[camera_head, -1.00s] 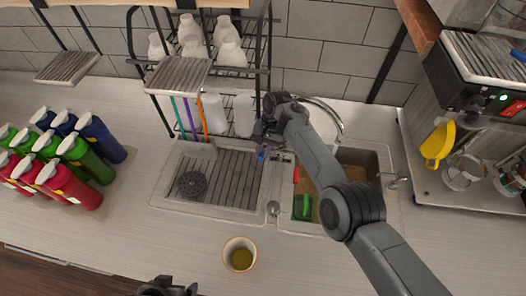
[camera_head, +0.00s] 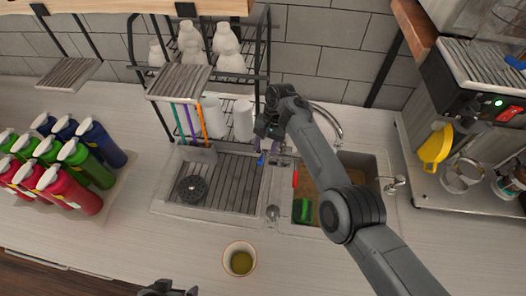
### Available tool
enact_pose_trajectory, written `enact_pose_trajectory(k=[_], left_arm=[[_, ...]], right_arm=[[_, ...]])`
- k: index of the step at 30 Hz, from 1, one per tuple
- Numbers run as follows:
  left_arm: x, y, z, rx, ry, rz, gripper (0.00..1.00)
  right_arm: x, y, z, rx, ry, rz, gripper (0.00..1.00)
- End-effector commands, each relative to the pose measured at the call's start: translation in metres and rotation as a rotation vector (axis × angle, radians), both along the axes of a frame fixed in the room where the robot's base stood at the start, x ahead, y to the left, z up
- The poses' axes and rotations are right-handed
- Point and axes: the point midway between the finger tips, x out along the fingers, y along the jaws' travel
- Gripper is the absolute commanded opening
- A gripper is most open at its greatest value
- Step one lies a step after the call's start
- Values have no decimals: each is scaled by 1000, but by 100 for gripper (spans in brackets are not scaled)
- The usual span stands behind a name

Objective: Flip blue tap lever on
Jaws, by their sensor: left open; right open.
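The blue tap lever (camera_head: 261,159) is small and sits behind the sink, near the back right corner of the drainer. My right gripper (camera_head: 267,148) is open just above and beside it, pointing down. I cannot tell whether the fingers touch the lever. A red tap lever (camera_head: 295,178) stands to the right, at the sink's left edge. The curved metal faucet (camera_head: 334,122) is partly hidden behind my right arm. My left gripper (camera_head: 168,291) is open at the bottom edge, cut off by the frame and far from the lever.
The sink basin (camera_head: 370,163) holds a green sponge (camera_head: 303,211). A ribbed drainer (camera_head: 232,184) lies left of it. A cup of yellowish liquid (camera_head: 240,259) stands in front. A wire rack with white bottles (camera_head: 229,47) rises behind. Coloured bottles (camera_head: 68,189) fill the left; a coffee machine (camera_head: 480,75) stands right.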

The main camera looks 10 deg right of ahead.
Motion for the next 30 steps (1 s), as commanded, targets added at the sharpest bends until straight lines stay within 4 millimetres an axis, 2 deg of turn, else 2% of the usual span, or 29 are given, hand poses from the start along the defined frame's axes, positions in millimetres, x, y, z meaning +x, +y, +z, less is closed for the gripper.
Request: enact_pose_trajectory(k=[1,6,12,18,30], left_arm=[[0,0,1,1,0,-1,100],[0,1,0,6,0,-4,100],[0,3,-3,12,0,-9,100],[0,3,-4,14,1,-8,100],[0,1,2,4,1,-2,100]], right_arm=[[2,-2,10,2,-4,-1,47],[7,-9,36,1,-3,-1,47],[9,-14,56,0,-1,-1,47],[10,-15,62,1,0,0,47],[9,-19,62,6,-3,-9,47]])
